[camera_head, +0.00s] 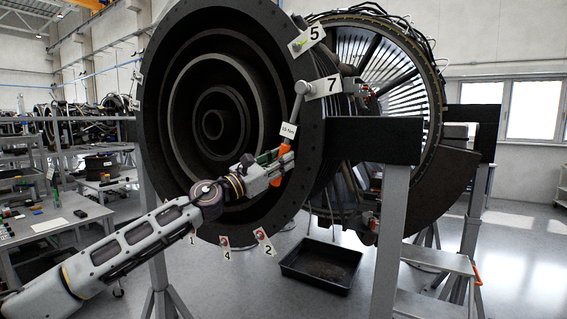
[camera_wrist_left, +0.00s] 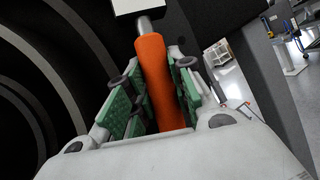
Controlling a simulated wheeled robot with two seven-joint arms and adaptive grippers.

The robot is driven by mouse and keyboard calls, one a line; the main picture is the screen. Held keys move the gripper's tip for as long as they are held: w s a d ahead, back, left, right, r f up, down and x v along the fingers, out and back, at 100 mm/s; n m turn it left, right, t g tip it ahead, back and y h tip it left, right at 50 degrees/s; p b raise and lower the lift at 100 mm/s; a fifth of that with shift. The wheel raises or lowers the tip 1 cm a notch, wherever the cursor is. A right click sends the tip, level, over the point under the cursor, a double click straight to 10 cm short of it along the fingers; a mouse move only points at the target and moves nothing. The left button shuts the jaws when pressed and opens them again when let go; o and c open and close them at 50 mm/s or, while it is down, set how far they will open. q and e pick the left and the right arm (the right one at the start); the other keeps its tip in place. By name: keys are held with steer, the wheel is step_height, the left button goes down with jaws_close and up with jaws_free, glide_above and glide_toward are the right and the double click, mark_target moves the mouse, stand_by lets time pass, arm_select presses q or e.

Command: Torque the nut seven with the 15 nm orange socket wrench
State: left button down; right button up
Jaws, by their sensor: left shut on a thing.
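The orange socket wrench (camera_head: 286,152) stands nearly upright in front of the black engine flange ring. Its white label reads 15 Nm, and its grey head (camera_head: 302,88) is up beside the white number 7 tag (camera_head: 324,87). My left gripper (camera_head: 268,172) is shut on its orange handle, which also shows between the green finger pads in the left wrist view (camera_wrist_left: 158,85). Nut seven itself is hidden behind the wrench head, so I cannot tell whether the socket sits on it. My right gripper is not in view.
The large black flange ring (camera_head: 155,120) fills the middle. Tags 5 (camera_head: 308,38), 1, 4 and 2 (camera_head: 265,240) mark other spots on its rim. A grey stand (camera_head: 390,240) is at right, a black tray (camera_head: 320,267) on the floor, a workbench (camera_head: 60,225) at left.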

arm_select(q)
steer(key=shift+w+a+r+m+g, duration=0.3)
steer(key=shift+a+r+m, duration=0.05)
steer(key=shift+a+m, duration=0.2)
stand_by(0.4)
steer(key=shift+w+a+r+m+b, duration=0.3)
steer(key=shift+w+a+m+b, duration=0.15)
steer(key=shift+a+m, duration=0.15)
steer(key=shift+s+d, duration=0.1)
steer(key=shift+s+d+f+n, duration=0.25)
steer(key=shift+d+n, duration=0.1)
steer(key=shift+n, duration=0.2)
steer(key=shift+s+d, duration=0.1)
stand_by(0.5)
steer(key=shift+s+a+p, duration=0.35)
steer(key=shift+s+a, duration=0.2)
steer(key=shift+s, duration=0.25)
steer(key=shift+s+a+p, duration=0.4)
steer(key=shift+s+a, duration=0.2)
steer(key=shift+s, duration=0.25)
steer(key=shift+s+a+p, duration=0.35)
steer(key=shift+s+a, duration=0.2)
steer(key=shift+s, duration=0.25)
steer(key=shift+f, duration=0.15)
